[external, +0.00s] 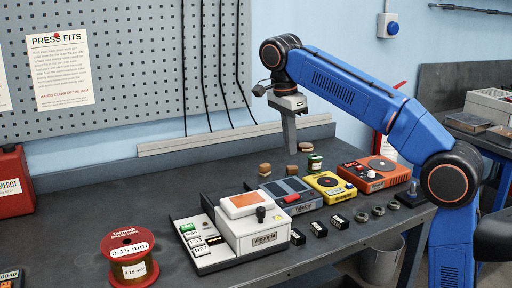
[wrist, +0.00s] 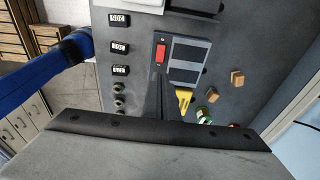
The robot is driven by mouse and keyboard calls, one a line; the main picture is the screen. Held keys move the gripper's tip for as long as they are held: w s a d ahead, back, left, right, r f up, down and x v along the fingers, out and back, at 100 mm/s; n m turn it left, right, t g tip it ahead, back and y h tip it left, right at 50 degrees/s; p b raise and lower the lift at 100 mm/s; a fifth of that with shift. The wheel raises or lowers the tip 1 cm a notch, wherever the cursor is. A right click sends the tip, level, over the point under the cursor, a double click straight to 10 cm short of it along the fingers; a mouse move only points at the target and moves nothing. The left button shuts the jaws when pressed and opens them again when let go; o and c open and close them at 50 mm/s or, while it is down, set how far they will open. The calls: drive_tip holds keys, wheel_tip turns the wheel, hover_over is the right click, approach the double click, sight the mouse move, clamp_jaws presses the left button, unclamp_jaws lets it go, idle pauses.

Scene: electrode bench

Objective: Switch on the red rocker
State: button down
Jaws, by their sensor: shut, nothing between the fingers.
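In the wrist view the red rocker (wrist: 160,53) stands at the edge of the same grey box (wrist: 187,72). Which way the rocker is tipped is too small to tell. My gripper (external: 291,152) points down in the external view, shut and empty, behind and above the row of units. In the wrist view my gripper's shut fingers (wrist: 157,78) end just below the rocker in the picture, apparently above the bench.
A white unit with an orange top (external: 247,205) stands left of the grey box. A yellow unit (external: 330,187) and an orange unit (external: 374,173) stand right. Several black blocks (external: 319,229) line the front, and wooden blocks (external: 264,169) lie behind. A wire spool (external: 130,257) stands front left.

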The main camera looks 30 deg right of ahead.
sight(294, 197)
drive_tip(key=f, duration=0.4)
drive_tip(key=d+f, duration=0.1)
drive_tip(key=f, duration=0.4)
drive_tip(key=d+f, duration=0.1)
drive_tip(key=f, duration=0.3)
drive_tip(key=shift+f, duration=0.4)
drive_tip(key=shift+d+f+y, duration=0.3)
drive_tip(key=shift+y, duration=0.1)
drive_tip(key=shift+a+f, duration=0.1)
drive_tip(key=shift+s+a, duration=0.1)
drive_tip(key=shift+a, duration=0.8)
